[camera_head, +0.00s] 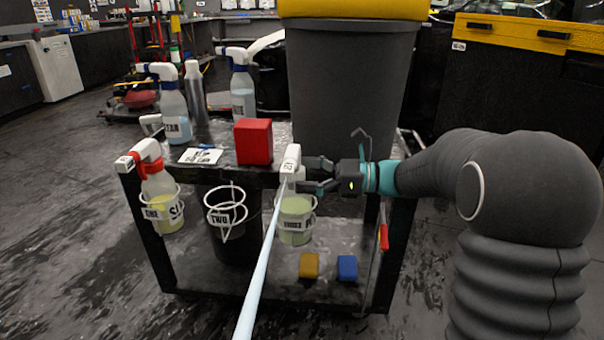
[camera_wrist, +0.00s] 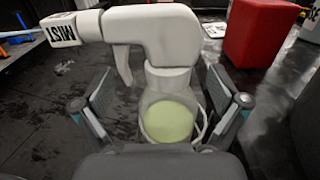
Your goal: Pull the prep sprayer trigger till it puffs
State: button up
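A white-headed sprayer (camera_head: 291,162) with pale green liquid sits in the ring holder marked THREE (camera_head: 298,222) on the cart's front edge. In the wrist view the sprayer head (camera_wrist: 160,30) reads MIST, its nozzle points left and its white trigger (camera_wrist: 122,66) hangs below. My gripper (camera_head: 316,175) reaches in from the right. In the wrist view my gripper (camera_wrist: 160,90) has its fingers apart, one on the trigger side and one behind the neck. Finger contact is unclear. A pale blue streak (camera_head: 259,270) runs from the nozzle toward the head camera.
A red block (camera_head: 253,141) stands behind the sprayer. A red-and-white sprayer (camera_head: 150,178) is in holder ONE; holder TWO (camera_head: 226,212) is empty. The CLEAN bottle (camera_head: 173,112) and another blue one (camera_head: 242,95) stand behind. A large grey bin (camera_head: 345,90) is close by.

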jog(key=shift+d, duration=0.15)
jog(key=d, duration=1.2)
jog(key=s+a+n+h+p, duration=0.35)
jog(key=s+n+h, duration=0.55)
jog(key=s, duration=0.9)
jog(key=s+d+n+t+h+p, duration=0.4)
jog(key=s+d+n+t+h, duration=0.1)
jog(key=s+d+n+h, duration=0.4)
jog(key=shift+s+d+f, duration=0.25)
jog(key=shift+s+d, duration=0.35)
jog(key=shift+d, duration=0.2)
